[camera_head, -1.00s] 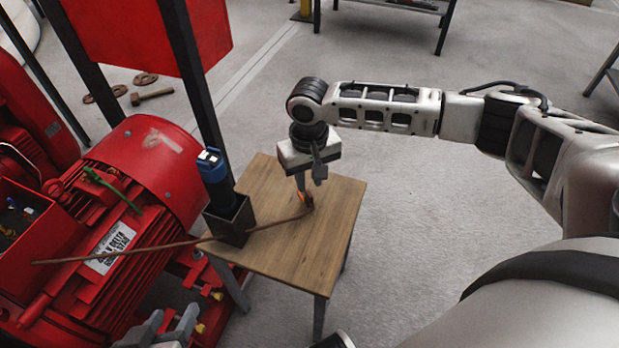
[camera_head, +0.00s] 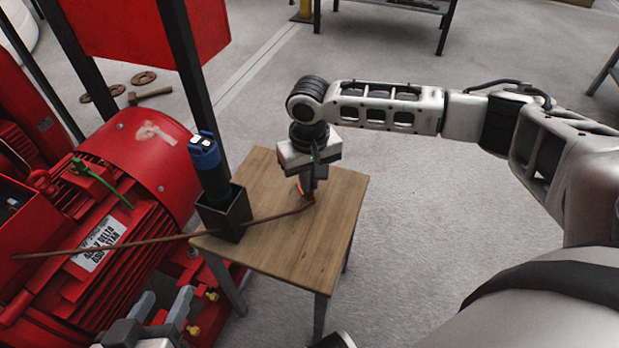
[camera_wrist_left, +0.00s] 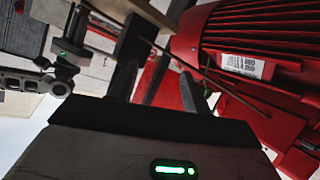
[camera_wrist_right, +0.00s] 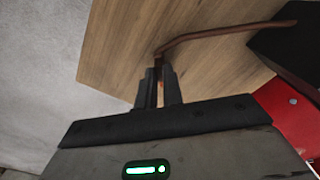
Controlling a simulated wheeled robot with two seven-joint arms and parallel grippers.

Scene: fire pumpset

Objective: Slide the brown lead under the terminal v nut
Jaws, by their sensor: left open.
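The brown lead (camera_head: 130,244) is a long thin rod-like wire. It runs from my right gripper across the wooden table, past the black holder, and over the red motor. My right gripper (camera_head: 308,192) is low over the table, its fingers closed around the lead's bent end; the right wrist view shows the lead (camera_wrist_right: 215,33) entering between the fingers (camera_wrist_right: 158,88). My left gripper (camera_head: 160,306) is open and empty at the bottom of the head view, beside the motor. The terminal box (camera_head: 14,205) is cut off at the left edge. The terminal v nut cannot be made out.
A blue-and-black tool (camera_head: 207,165) stands in a black holder (camera_head: 225,215) on the wooden table (camera_head: 290,255). The red motor (camera_head: 150,165) has a green wire (camera_head: 105,180) on top. Dark posts rise behind it. Floor right of the table is clear.

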